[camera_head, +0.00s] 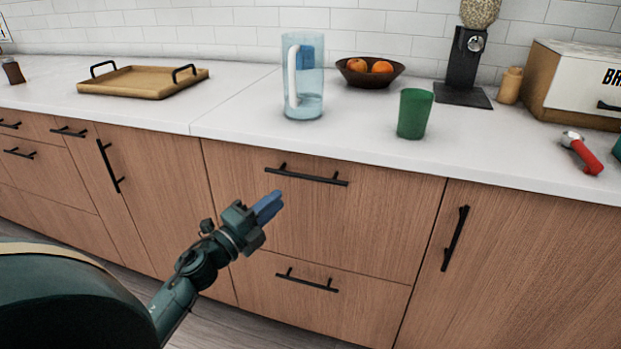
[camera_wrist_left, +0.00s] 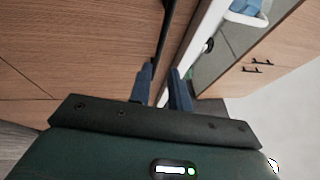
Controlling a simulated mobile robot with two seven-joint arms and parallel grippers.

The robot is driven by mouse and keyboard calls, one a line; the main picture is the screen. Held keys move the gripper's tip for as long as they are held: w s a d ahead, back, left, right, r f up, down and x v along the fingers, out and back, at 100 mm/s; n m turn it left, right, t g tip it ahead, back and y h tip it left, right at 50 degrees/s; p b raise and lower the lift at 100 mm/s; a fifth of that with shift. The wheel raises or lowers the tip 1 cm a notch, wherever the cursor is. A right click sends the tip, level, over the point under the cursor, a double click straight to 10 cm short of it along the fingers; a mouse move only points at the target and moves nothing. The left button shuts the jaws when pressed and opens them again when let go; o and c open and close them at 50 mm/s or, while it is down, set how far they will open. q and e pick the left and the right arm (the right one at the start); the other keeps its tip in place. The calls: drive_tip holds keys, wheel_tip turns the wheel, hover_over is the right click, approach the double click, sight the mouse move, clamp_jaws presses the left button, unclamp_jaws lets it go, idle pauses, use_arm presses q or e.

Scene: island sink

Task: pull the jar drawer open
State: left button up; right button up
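A wood-fronted upper drawer (camera_head: 340,222) with a black bar handle (camera_head: 306,175) sits under the counter, and its front is closed. A lower drawer (camera_head: 350,305) with a similar handle (camera_head: 306,283) is closed below it. No label tells which is the jar drawer. My left gripper (camera_head: 269,207) is in front of the upper drawer, below and left of its handle. In the left wrist view its blue fingers (camera_wrist_left: 161,88) are apart with a gap between them. A dark bar (camera_wrist_left: 166,40), apparently the handle, lies ahead of the gap; I cannot tell about contact. My right gripper is not in view.
The white countertop (camera_head: 350,140) overhangs the drawers. On it stand a clear jug (camera_head: 304,95), a green cup (camera_head: 414,114), a fruit bowl (camera_head: 370,74), a wooden tray (camera_head: 140,82) and a red-handled tool (camera_head: 584,155). A tall door handle (camera_head: 455,238) is to the right.

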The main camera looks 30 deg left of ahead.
sight(303, 178)
use_arm(q)
drive_tip(key=x, duration=1)
drive_tip(key=shift+w, duration=0.3)
drive_tip(key=shift+c, duration=0.6)
clamp_jaws()
